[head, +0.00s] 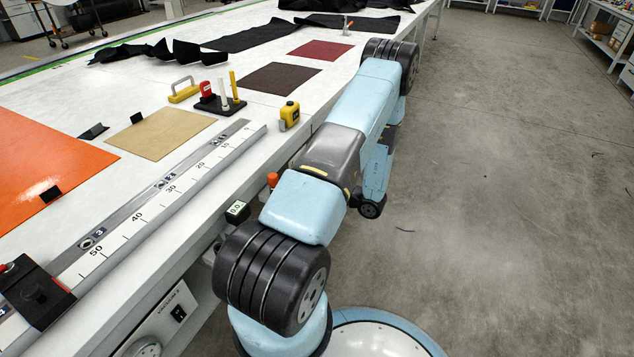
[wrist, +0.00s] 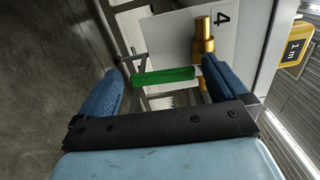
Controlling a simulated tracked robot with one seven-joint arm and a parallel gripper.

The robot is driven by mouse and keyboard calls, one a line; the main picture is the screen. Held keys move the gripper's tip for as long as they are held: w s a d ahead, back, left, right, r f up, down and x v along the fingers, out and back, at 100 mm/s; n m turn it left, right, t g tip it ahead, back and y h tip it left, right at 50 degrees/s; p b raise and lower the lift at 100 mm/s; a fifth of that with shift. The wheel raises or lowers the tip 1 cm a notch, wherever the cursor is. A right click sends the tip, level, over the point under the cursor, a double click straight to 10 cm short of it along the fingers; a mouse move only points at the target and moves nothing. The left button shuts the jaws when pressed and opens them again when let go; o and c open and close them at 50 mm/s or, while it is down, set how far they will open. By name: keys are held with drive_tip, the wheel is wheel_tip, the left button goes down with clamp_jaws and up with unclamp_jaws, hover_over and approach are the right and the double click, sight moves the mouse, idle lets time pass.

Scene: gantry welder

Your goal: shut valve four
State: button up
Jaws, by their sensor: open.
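Valve four shows in the wrist view as a green lever handle (wrist: 165,76) with a brass body (wrist: 204,38) at its right end. A label "4" (wrist: 221,19) is on the pale panel beside it. The lever lies crosswise in the picture. My gripper (wrist: 163,70) is open, with its two blue fingers on either side of the lever. The right finger is close to the brass end; whether it touches cannot be told. In the head view, valve four and my gripper cannot be made out, and my arm reaches along the table's right side.
A long ruler rail (head: 160,195) and a valve-side edge of the white table (head: 215,215) run beside my arm. Open concrete floor (head: 500,200) lies right.

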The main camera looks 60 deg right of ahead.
drive_tip(key=s+d, duration=0.1)
drive_tip(key=s, duration=1.2)
drive_tip(key=shift+s+d, duration=0.2)
drive_tip(key=shift+s, duration=0.15)
